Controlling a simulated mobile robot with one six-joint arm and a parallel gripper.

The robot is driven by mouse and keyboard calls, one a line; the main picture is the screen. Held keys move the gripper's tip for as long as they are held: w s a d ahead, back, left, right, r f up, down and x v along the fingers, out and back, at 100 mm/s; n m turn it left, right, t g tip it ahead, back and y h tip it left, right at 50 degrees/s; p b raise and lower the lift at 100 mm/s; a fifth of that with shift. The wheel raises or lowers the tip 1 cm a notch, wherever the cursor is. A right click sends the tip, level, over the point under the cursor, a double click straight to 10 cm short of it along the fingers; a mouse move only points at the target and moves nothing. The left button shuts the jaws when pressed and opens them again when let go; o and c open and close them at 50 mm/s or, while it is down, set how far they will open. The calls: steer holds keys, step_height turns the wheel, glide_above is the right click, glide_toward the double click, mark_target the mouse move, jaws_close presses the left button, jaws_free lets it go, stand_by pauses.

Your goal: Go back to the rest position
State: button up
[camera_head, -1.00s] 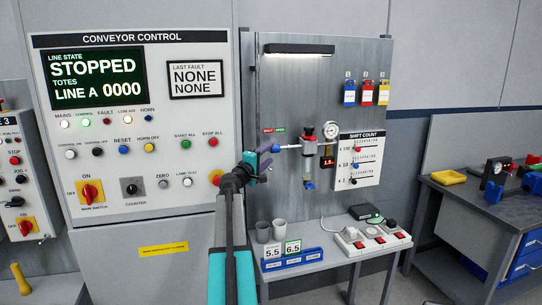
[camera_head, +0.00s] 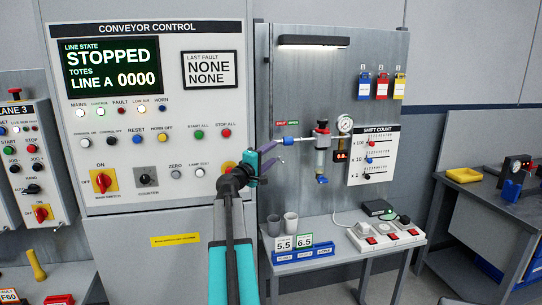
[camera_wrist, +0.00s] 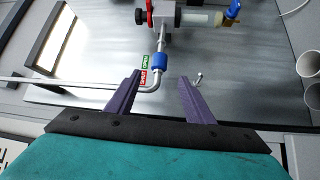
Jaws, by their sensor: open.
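My gripper (camera_head: 270,154) is open and empty in the head view, in front of the seam between the conveyor control cabinet (camera_head: 200,222) and the grey back panel (camera_head: 285,75). In the wrist view its two purple fingers (camera_wrist: 160,95) stand apart. Between and beyond them lies a pipe elbow with a blue collar (camera_wrist: 158,62). The digital readout (camera_head: 341,156) beside the gauge (camera_head: 345,124) appears to read 0.0.
A small table below holds two grey cups (camera_head: 291,222), a blue tray with 5.5 and 6.5 cards (camera_head: 303,255) and a power strip (camera_head: 384,237). A dark workbench (camera_head: 450,225) stands at right. The floor between the tables shows free room.

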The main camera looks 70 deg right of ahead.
steer(key=w+a+f+t+y, duration=0.1)
steer(key=w+a+f+y, duration=0.1)
steer(key=w+a+f, duration=0.45)
steer(key=w+a+f+t+y, duration=0.1)
steer(key=w+f, duration=0.2)
steer(key=f, duration=0.7)
steer(key=w+a+f+t+y, duration=0.1)
steer(key=w+a+f+y, duration=0.2)
steer(key=f, duration=0.5)
steer(key=w+a+f+n+y, duration=0.15)
steer(key=w+a+f, duration=0.25)
steer(key=a+f, duration=0.75)
steer(key=w+a+f+y, duration=0.3)
steer(key=w+a+f, duration=0.1)
steer(key=a+f, duration=0.75)
steer(key=s+a+f+n+g+y, duration=0.15)
steer(key=s+a+f, duration=0.25)
steer(key=a+f, duration=0.7)
steer(key=s+a+f+y, duration=0.3)
steer(key=a+f, duration=0.6)
steer(key=a, duration=0.5)
steer(key=s+a+f+g+y, duration=0.2)
steer(key=s+a+f, duration=0.1)
steer(key=s+a, duration=0.5)
steer(key=s+a+f+g+y, duration=0.2)
steer(key=s+a+f, duration=0.2)
steer(key=s+a, duration=0.5)
steer(key=a, duration=0.3)
steer(key=shift+s+n, duration=0.25)
steer(key=shift+n, duration=0.05)
